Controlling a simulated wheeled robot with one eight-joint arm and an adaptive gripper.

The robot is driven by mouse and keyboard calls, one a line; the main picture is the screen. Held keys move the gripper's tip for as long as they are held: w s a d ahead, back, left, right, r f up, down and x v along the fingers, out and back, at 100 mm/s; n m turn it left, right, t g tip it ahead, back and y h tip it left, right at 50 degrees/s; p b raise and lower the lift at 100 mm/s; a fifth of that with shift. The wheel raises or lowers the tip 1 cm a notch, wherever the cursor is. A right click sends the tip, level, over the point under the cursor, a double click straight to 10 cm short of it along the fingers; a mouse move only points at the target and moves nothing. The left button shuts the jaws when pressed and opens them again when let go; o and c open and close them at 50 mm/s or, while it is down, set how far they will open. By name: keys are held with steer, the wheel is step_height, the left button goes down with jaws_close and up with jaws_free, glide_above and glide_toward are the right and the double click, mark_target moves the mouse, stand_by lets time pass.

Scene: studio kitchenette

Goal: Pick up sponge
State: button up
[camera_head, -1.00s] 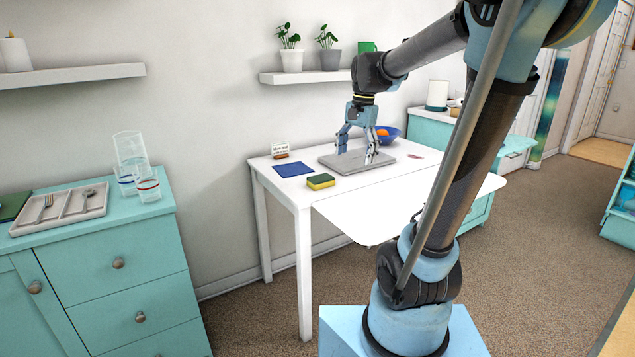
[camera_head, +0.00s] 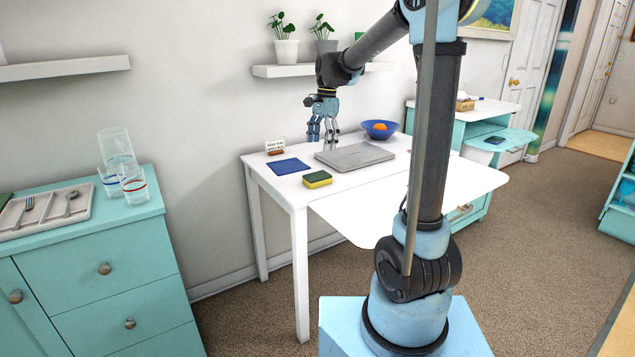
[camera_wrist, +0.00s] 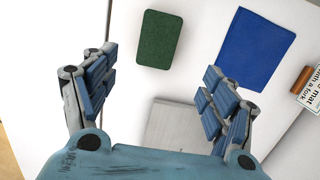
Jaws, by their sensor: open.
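The sponge (camera_head: 317,179), yellow with a dark green top, lies flat on the white table (camera_head: 345,200) near its front left edge. In the wrist view the sponge (camera_wrist: 159,39) shows its green face at the top, left of centre, ahead of the fingers. My gripper (camera_head: 322,142) is open and empty, pointing down above the back of the table, behind the sponge and apart from it. In the wrist view its two fingers (camera_wrist: 155,90) are spread wide with nothing between them but the table and part of the laptop lower down.
A closed grey laptop (camera_head: 355,157) lies right of the sponge. A blue cloth (camera_head: 288,166) and a small sign (camera_head: 275,146) are on its left and behind. A blue bowl (camera_head: 380,130) with an orange fruit stands at the back right. A wall shelf (camera_head: 275,71) hangs above.

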mark_target(318, 175)
steer(key=f, duration=0.4)
steer(key=a+f, duration=0.1)
steer(key=f, duration=0.3)
steer(key=s+f, duration=0.1)
steer(key=f, duration=0.3)
steer(key=shift+s+a+f, duration=0.1)
steer(key=shift+a+f, duration=0.05)
steer(key=shift+f, duration=0.2)
steer(key=c, duration=0.8)
steer(key=shift+c, duration=0.2)
steer(key=shift+r, duration=0.15)
step_height(318, 175, up, 10)
